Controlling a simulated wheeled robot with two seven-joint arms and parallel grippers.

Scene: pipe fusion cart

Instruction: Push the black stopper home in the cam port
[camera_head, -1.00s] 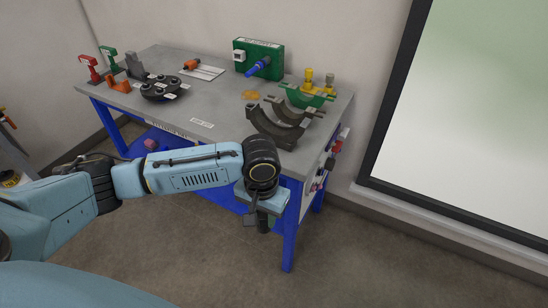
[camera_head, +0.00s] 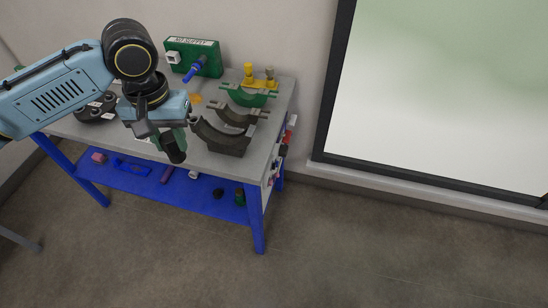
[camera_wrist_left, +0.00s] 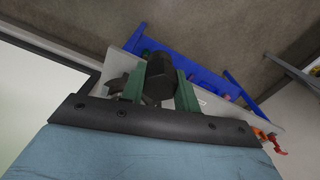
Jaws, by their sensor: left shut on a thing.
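My left gripper (camera_head: 170,143) hangs over the front part of the cart top, pointing down, with its green fingers shut on the black stopper (camera_head: 176,154). In the left wrist view the stopper (camera_wrist_left: 160,77) is a dark, chunky piece between the two green fingers of the gripper (camera_wrist_left: 160,90). Fittings (camera_head: 283,148) in red, white and black stick out from the cart's right end, seen edge-on. I cannot tell which of them, if any, is the cam port. My right gripper is out of view.
The cart (camera_head: 268,120) has a grey top and blue legs. Dark half-round clamps (camera_head: 222,138) stand just right of the gripper, with a green holder (camera_head: 248,97) behind. A green box with a blue handle (camera_head: 208,54) stands at the back. Floor right of the cart is clear.

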